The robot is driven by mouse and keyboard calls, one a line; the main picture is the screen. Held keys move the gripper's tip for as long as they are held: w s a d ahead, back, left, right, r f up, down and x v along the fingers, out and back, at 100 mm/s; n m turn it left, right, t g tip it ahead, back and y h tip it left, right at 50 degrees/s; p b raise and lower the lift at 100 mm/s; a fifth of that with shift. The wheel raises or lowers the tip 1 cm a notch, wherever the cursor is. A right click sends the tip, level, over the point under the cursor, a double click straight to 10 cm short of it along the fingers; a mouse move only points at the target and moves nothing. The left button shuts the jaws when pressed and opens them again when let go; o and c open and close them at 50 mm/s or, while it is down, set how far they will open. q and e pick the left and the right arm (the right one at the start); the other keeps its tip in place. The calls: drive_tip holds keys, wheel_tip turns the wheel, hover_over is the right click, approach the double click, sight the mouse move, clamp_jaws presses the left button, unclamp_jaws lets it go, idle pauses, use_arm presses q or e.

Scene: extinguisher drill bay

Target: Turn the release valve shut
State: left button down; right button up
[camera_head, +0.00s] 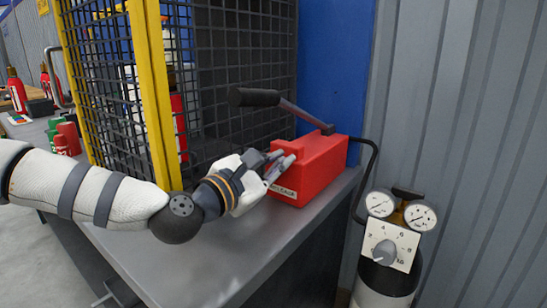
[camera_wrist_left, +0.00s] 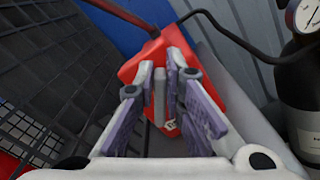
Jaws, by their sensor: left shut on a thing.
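A red pump box (camera_head: 318,168) with a long dark lever (camera_head: 285,110) sits on the grey bench. My left gripper (camera_head: 279,166) reaches its left end, with the fingers level and pointing at it. In the left wrist view, my left gripper (camera_wrist_left: 167,88) is shut on a small grey bar, which I take to be the release valve (camera_wrist_left: 160,96). The bar stands between the fingers, in front of the red box (camera_wrist_left: 176,44). How far the valve is turned cannot be told, and the fingers hide part of it. My right gripper is not in view.
A black mesh cage (camera_head: 245,60) with a yellow frame stands behind and left of my arm. A black hose (camera_head: 373,165) runs from the box towards a cylinder (camera_head: 383,285) with two gauges and a dial at the right. The bench top (camera_head: 190,265) in front is clear.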

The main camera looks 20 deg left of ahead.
use_arm(q)
drive_tip(key=shift+s+d+f+m+p, duration=0.15)
drive_tip(key=shift+f+m+p, duration=0.25)
drive_tip(key=shift+m, duration=1.35)
drive_tip(key=shift+d+f+m+p, duration=0.2)
drive_tip(key=shift+f+m+p, duration=0.15)
drive_tip(key=shift+m, duration=1.45)
drive_tip(key=shift+s+d+f+m+p, duration=0.15)
drive_tip(key=shift+f+m+p, duration=0.25)
drive_tip(key=shift+m, duration=1.35)
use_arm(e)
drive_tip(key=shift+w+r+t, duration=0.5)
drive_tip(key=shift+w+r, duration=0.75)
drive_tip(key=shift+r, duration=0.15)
use_arm(q)
drive_tip(key=shift+w, duration=0.1)
drive_tip(key=c, duration=1.7)
unclamp_jaws()
drive_tip(key=v, duration=1.2)
